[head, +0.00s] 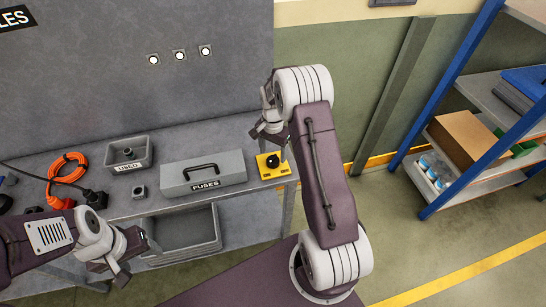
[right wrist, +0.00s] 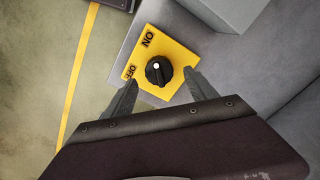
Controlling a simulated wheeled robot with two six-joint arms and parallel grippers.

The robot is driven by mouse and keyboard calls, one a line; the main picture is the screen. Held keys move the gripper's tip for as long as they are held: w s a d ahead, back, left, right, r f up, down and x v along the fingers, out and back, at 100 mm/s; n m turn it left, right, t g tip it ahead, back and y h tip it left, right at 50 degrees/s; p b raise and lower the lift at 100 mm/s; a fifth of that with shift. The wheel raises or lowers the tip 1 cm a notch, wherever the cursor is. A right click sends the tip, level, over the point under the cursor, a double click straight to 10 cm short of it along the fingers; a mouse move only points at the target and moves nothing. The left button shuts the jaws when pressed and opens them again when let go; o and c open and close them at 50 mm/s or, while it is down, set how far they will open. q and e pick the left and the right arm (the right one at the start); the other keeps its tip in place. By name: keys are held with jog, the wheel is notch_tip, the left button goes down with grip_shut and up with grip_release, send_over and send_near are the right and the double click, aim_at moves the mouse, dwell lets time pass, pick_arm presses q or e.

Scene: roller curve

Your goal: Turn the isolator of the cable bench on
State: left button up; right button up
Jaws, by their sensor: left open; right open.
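The isolator is a yellow plate (head: 265,173) with a round black knob (head: 272,161), at the right end of the grey bench. In the right wrist view the plate (right wrist: 172,42) carries the labels ON and OFF, and the black knob (right wrist: 159,71) has a white dot on its upper part. My right gripper (head: 263,131) is open above the isolator. In the right wrist view its fingers (right wrist: 160,80) show on either side of the knob, apart from each other; contact cannot be told. My left gripper (head: 140,259) is open and empty in front of the bench.
A grey FUSES box (head: 204,171) with a black handle stands left of the isolator.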

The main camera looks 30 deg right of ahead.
aim_at(273, 158)
notch_tip(273, 158, up, 6)
jog(key=shift+r+b, duration=0.15)
jog(key=shift+b, duration=0.15)
jog(key=s+a+r+n, duration=0.2)
jog(key=s+a+r, duration=0.2)
jog(key=a+r, duration=0.3)
jog(key=s+a+f+n, duration=0.2)
jog(key=s+f+n, duration=0.1)
jog(key=s, duration=0.4)
jog(key=s+a+f+n+t, duration=0.1)
jog(key=s+a+f+n, duration=0.1)
jog(key=s+n, duration=0.4)
jog(key=shift+s+f+n, duration=0.3)
jog(key=shift+s+f, duration=0.45)
jog(key=shift+f, duration=0.1)
jog(key=shift+s+a, duration=0.1)
